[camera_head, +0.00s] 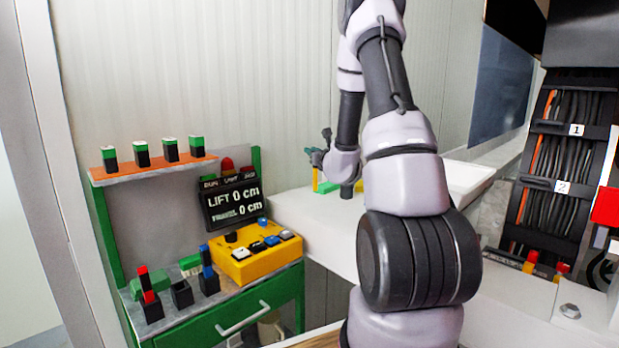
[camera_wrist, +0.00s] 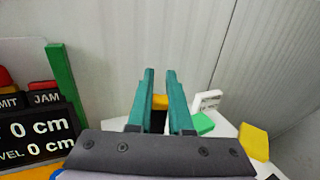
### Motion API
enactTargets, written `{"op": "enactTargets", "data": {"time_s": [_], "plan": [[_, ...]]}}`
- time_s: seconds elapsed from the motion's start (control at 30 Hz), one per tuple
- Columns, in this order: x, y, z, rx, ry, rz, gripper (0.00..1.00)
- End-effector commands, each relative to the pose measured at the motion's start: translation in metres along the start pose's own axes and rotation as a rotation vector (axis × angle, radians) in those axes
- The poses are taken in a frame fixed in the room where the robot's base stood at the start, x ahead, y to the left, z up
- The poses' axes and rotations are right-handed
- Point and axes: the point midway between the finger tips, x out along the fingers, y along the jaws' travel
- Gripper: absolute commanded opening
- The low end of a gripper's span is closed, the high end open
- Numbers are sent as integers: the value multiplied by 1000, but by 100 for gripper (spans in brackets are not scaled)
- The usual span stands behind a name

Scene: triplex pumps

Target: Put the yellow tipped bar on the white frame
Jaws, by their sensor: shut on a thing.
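My gripper (camera_wrist: 160,98) is shut on the yellow tipped bar. In the wrist view the bar's yellow end (camera_wrist: 160,102) shows between the two teal fingers, with a dark part below it; the rest is hidden by the fingers and gripper body.
A green block (camera_wrist: 203,123) and a yellow block (camera_wrist: 254,141) are on the white counter (camera_head: 300,215), right of the fingers. A display (camera_head: 232,202) reading 0 cm and a yellow button box (camera_head: 258,258) stand left. A corrugated wall is close behind.

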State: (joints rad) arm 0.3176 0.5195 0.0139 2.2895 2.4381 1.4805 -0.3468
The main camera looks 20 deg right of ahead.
Motion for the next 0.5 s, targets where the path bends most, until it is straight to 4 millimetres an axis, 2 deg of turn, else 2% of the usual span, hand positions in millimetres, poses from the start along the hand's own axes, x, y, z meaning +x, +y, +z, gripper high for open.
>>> {"op": "enactTargets", "data": {"time_s": [0.37,0.5], "plan": [[0,1,-48,2,2,1,0],[0,1,-56,0,-2,1,0]]}}
